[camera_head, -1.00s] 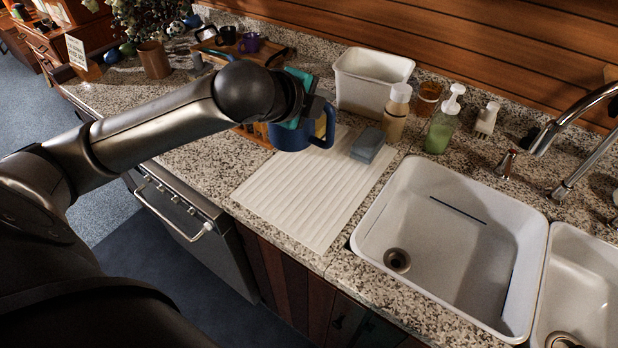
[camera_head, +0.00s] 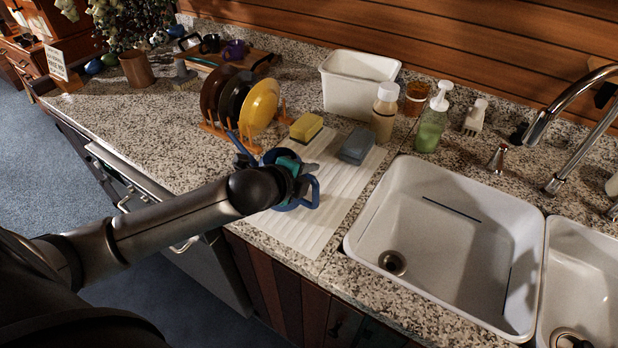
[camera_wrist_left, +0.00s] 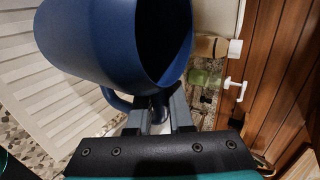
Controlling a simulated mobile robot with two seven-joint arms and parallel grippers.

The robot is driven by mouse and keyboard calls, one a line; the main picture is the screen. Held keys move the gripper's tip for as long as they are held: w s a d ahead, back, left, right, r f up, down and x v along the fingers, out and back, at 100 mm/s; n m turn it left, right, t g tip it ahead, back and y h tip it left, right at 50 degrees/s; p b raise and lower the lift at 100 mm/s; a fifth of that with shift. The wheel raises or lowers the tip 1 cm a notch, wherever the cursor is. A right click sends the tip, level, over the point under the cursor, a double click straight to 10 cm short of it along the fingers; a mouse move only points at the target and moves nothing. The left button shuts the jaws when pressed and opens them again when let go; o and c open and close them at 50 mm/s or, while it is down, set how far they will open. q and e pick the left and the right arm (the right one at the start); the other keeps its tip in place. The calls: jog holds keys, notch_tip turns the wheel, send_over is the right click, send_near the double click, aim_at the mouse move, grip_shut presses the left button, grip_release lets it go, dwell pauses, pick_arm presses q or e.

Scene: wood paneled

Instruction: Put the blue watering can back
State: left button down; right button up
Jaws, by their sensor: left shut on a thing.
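The blue watering can (camera_head: 276,155) is over the left part of the white ribbed drying mat (camera_head: 308,231), partly hidden by my left arm. My left gripper (camera_head: 290,178) is shut on it. In the left wrist view, the can (camera_wrist_left: 88,40) fills the upper middle, its dark open mouth facing right. The fingers of my left gripper (camera_wrist_left: 160,116) close on a narrow dark part below the body. I cannot tell whether the can touches the mat. My right gripper is not in view.
A rack with brown, black and yellow plates (camera_head: 259,108) stands behind the can. A yellow sponge (camera_head: 306,126) and a grey-blue sponge (camera_head: 357,145) lie near the mat's back. A white bin (camera_head: 354,88), bottles and sink (camera_head: 450,235) are right. Bare counter (camera_head: 150,130) lies left.

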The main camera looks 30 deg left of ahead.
pick_arm(q)
jog(key=shift+f, duration=0.45)
jog(key=shift+f, duration=0.15)
jog(key=c, duration=0.8)
grip_release()
jog(key=p+v, duration=0.2)
jog(key=v, duration=1)
